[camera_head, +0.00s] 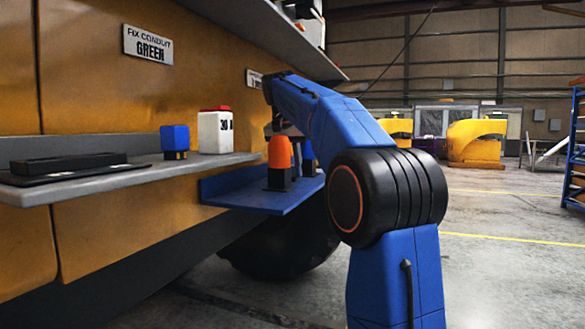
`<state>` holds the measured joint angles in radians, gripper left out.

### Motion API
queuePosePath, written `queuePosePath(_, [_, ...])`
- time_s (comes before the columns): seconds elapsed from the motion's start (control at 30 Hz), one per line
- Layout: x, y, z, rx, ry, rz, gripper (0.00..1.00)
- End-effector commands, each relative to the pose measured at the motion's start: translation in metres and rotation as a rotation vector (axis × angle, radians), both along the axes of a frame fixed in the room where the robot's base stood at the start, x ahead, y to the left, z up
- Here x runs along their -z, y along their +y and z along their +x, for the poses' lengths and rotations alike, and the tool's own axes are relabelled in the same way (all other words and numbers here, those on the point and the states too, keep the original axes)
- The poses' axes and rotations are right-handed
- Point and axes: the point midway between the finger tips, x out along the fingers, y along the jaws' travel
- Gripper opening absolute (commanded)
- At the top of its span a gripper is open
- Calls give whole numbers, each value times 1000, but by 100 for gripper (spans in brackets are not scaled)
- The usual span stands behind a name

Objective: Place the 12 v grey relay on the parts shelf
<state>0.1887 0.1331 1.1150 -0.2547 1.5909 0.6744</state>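No relay marked 12 V and grey can be made out. A pale box with a red top (215,132) and dark print, possibly "30", stands on the grey shelf (190,165). A smaller blue block with a dark base (175,142) stands left of it. On the lower blue shelf (262,202) stands an orange piece with a dark base (279,165), with a blue piece (308,152) behind it to the right. No label shows which shelf is the parts shelf. My gripper (277,129) is just above the orange piece, mostly hidden by my arm; its fingers are unclear.
A flat black item (70,165) lies at the grey shelf's left end. An upper grey shelf (265,35) overhangs the work area. Open floor lies to the right.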

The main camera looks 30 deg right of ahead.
Motion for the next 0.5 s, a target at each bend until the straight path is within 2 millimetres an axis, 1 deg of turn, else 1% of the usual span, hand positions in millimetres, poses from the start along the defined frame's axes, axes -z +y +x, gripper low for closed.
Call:
queuePosePath(0.03, [0,0,0,0,0,0,32])
queuePosePath(0.07, [0,0,0,0,0,0,40])
queuePosePath(0.1, [0,0,0,0,0,0,42])
queuePosePath(0.37, [-1,0,0,0,0,0,42])
queuePosePath(0.5, [-9,2,-1,0,-1,0,42])
